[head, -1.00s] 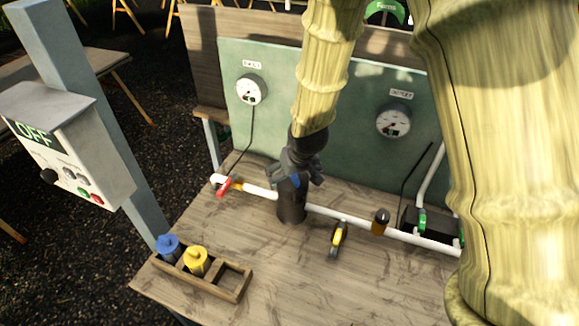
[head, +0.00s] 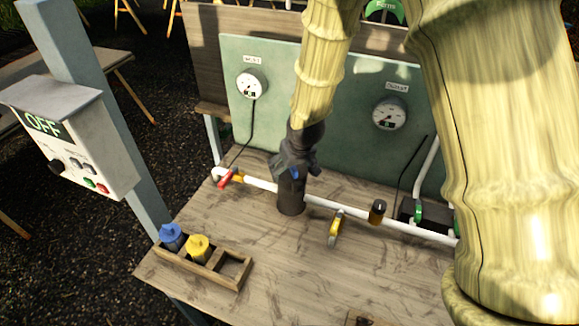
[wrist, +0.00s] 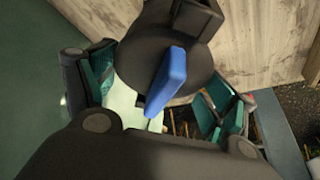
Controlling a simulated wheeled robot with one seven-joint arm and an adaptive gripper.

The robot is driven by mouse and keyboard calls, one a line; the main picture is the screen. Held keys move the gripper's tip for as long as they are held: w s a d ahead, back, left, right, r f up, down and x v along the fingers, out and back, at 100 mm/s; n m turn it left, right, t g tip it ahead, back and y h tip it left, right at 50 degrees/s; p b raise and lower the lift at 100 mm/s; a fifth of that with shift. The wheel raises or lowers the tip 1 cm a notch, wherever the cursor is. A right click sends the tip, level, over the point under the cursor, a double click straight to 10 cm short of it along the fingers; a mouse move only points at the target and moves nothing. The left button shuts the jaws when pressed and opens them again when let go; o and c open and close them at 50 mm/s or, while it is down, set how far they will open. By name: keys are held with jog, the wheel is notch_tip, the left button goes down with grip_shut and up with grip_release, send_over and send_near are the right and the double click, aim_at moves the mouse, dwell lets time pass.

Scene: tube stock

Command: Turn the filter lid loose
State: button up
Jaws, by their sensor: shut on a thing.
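The filter is a dark upright cylinder (head: 291,196) on the white pipe (head: 335,209) across the bench. My gripper (head: 294,168) is on top of it and hides most of the lid in the head view. In the wrist view, a round black lid (wrist: 133,60) with a blue raised lug (wrist: 167,80) lies between the teal-padded fingers of my gripper (wrist: 160,97). The gripper is shut on the lid. How far the lid is turned cannot be told.
A red-handled valve (head: 226,178) and a yellow-handled valve (head: 335,228) flank the filter. A wooden tray (head: 225,280) with blue (head: 171,238) and yellow (head: 198,250) canisters stands at front left. A panel with gauges (head: 389,114) rises behind. A control box (head: 75,165) reads OFF.

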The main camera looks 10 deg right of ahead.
jog(key=shift+s, duration=0.15)
jog(key=shift+n+y+p, duration=0.7)
jog(key=shift+n+p, duration=0.35)
jog(key=shift+n, duration=0.65)
jog(key=shift+n+g+p, duration=0.4)
jog(key=shift+n+p, duration=0.1)
jog(key=shift+n, duration=0.1)
jog(key=shift+f, duration=0.1)
jog(key=shift+s+a+n+y+p, duration=0.15)
jog(key=shift+n+y+p, duration=0.35)
jog(key=shift+n+p, duration=0.65)
jog(key=shift+n+g+y+p, duration=0.3)
jog(key=shift+n+g+p, duration=0.1)
jog(key=shift+n+p, duration=0.4)
